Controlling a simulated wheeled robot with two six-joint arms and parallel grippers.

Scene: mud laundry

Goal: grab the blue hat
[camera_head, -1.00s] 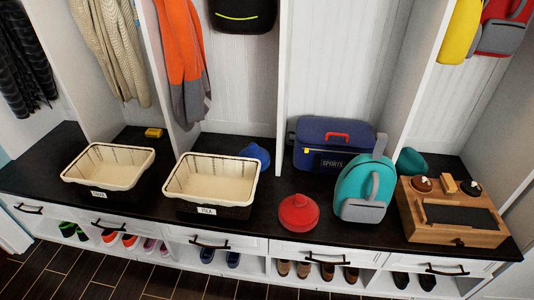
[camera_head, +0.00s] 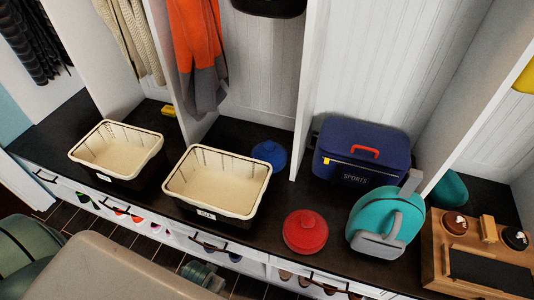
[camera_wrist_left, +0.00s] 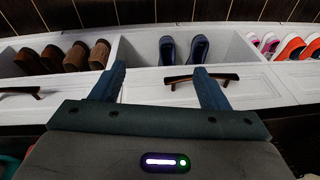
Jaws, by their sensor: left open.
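The blue hat (camera_head: 268,153) lies on the dark bench top, behind the right-hand basket and beside a white divider. It is partly hidden by the basket rim and does not show in the left wrist view. My left gripper (camera_wrist_left: 160,88) is open and empty in the left wrist view, its two fingers apart in front of the white drawer fronts and shoe cubbies. In the head view my left arm is low in front of the bench, well away from the hat. My right gripper is not in view.
Two cream baskets (camera_head: 218,160) (camera_head: 90,178) stand along the bench. Right of the divider are a red hat (camera_head: 305,233), a teal backpack (camera_head: 370,215), a blue sports bag (camera_head: 340,185) and a wooden box (camera_head: 436,255). An orange-grey garment (camera_head: 197,60) hangs above.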

